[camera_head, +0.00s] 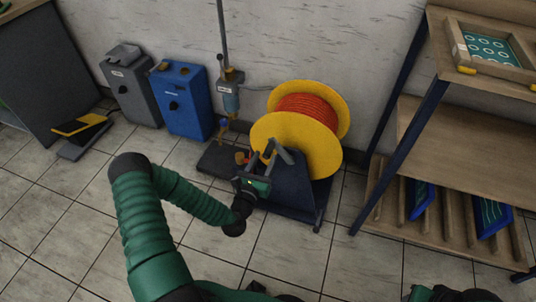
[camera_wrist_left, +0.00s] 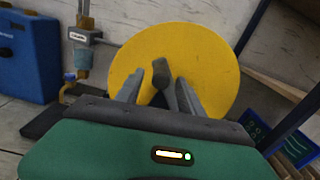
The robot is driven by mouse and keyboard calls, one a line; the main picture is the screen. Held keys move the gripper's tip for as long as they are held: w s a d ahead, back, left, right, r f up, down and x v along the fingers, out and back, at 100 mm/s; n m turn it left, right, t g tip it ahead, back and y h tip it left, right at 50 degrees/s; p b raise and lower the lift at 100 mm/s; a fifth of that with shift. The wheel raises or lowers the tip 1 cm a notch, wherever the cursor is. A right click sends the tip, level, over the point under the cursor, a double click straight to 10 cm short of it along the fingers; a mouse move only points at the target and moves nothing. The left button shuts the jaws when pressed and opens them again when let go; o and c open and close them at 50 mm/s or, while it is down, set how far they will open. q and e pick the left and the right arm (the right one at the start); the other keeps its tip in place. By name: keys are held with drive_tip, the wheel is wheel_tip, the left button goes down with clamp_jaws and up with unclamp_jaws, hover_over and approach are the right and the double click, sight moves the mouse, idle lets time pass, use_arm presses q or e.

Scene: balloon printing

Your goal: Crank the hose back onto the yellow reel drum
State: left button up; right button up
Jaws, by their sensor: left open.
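The yellow reel drum (camera_head: 312,150) stands on a dark base by the wall, with orange-red hose (camera_head: 308,108) wound between its two yellow flanges. My left gripper (camera_head: 270,152) is open in front of the near flange. In the left wrist view the yellow flange (camera_wrist_left: 218,62) fills the middle. A dark crank handle (camera_wrist_left: 160,72) shows between the open fingers of my left gripper (camera_wrist_left: 160,88), against the flange. I cannot tell whether the fingers touch it. The gripper hides the lower part of the flange. My right gripper's fingers are not visible.
A blue box unit (camera_head: 181,98) and a grey box unit (camera_head: 131,92) stand left of the reel. A valve with a pipe (camera_head: 229,92) is on the wall. A wooden shelf rack (camera_head: 455,150) stands close on the right.

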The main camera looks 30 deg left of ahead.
sight(269, 150)
use_arm(q)
drive_tip(key=b+x, duration=0.1)
drive_tip(key=x, duration=0.3)
drive_tip(key=shift+w, duration=0.35)
drive_tip(key=shift+c, duration=0.5)
clamp_jaws()
idle(0.5)
